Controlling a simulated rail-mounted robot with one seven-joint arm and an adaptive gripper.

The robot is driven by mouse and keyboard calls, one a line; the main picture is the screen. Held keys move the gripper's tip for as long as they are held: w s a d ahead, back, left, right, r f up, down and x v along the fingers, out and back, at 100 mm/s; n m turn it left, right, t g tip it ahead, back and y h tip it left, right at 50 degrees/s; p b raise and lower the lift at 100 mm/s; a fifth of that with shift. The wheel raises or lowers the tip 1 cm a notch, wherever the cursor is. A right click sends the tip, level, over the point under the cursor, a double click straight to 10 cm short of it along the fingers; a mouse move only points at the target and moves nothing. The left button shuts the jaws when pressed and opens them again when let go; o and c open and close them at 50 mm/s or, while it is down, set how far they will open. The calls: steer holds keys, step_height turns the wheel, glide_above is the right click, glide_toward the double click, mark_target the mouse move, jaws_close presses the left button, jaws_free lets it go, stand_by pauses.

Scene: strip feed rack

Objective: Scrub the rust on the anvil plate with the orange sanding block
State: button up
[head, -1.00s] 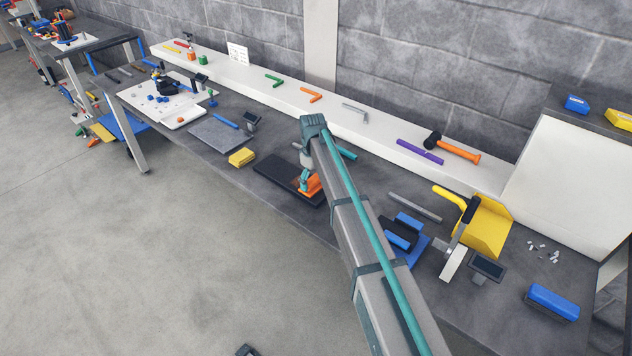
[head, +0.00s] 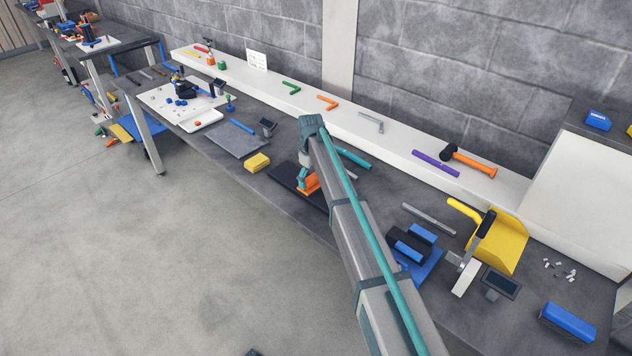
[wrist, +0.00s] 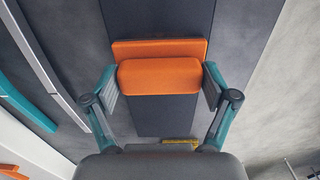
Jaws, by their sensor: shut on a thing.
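My gripper (wrist: 160,80) is shut on the orange sanding block (wrist: 160,72), with one finger at each end of it. In the head view the block (head: 308,186) is at the dark anvil plate (head: 284,175), below my wrist. The plate also shows beyond the block in the wrist view (wrist: 157,16) and on its near side. The block appears to lie on the plate, though contact is hard to judge. I see no rust on the plate's bare parts; what lies under the block is hidden. My arm covers the plate's right part in the head view.
A yellow block (head: 257,162) lies just left of the plate, near a grey mat (head: 238,139). A teal bar (head: 354,158) lies behind my arm. To the right are a grey bar (head: 428,218), a blue stand (head: 428,262) and a yellow dustpan (head: 497,247).

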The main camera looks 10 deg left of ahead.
steer(key=shift+w+a, duration=0.1)
steer(key=shift+a, duration=0.05)
stand_by(0.3)
steer(key=shift+w+a, duration=0.15)
steer(key=shift+a, duration=0.15)
steer(key=shift+s+d, duration=0.35)
steer(key=shift+d, duration=0.2)
steer(key=shift+s+d, duration=0.3)
steer(key=shift+d, duration=0.2)
steer(key=shift+s+d+f, duration=0.2)
steer(key=shift+s+d, duration=0.05)
steer(key=shift+d, duration=0.15)
steer(key=shift+d+r, duration=0.1)
steer(key=shift+r, duration=0.5)
steer(key=shift+w+r+p, duration=0.1)
steer(key=shift+r+p, duration=0.9)
steer(key=shift+r, duration=0.95)
